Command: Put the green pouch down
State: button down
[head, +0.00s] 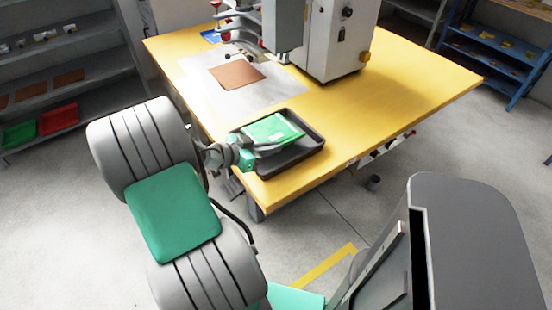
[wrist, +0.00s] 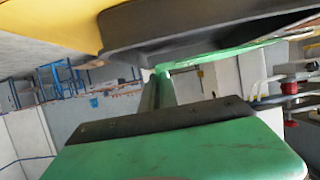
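The green pouch (head: 272,131) is flat and bright green with a small pale mark, and it lies over the dark tray (head: 308,150) on the yellow table. In the wrist view only a thin green edge of the pouch (wrist: 222,55) shows, beside the dark tray (wrist: 200,22). My gripper (head: 268,150) reaches in from the left, at the near edge of the pouch. Its fingers appear closed on that edge, and in the wrist view the fingertips (wrist: 163,74) meet the green edge. Whether the pouch rests fully on the tray floor is hidden.
The yellow table (head: 400,90) is free to the right of the tray. A grey and white machine (head: 340,40) stands at the back, with a brown sheet (head: 236,74) on a pale plate left of it. Shelves with a red bin (head: 58,118) stand at the left.

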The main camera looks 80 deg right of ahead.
aim_at(276, 165)
jog(key=f, duration=0.1)
jog(key=s+f, duration=0.1)
jog(key=f, duration=0.2)
jog(key=shift+s+d+f, duration=0.15)
jog(key=shift+d+f, duration=0.15)
jog(key=shift+f, duration=0.1)
jog(key=shift+f+b, duration=0.2)
jog(key=shift+b, duration=0.15)
jog(key=c, duration=1.9)
grip_release()
jog(key=shift+r, duration=0.1)
jog(key=shift+r, duration=0.1)
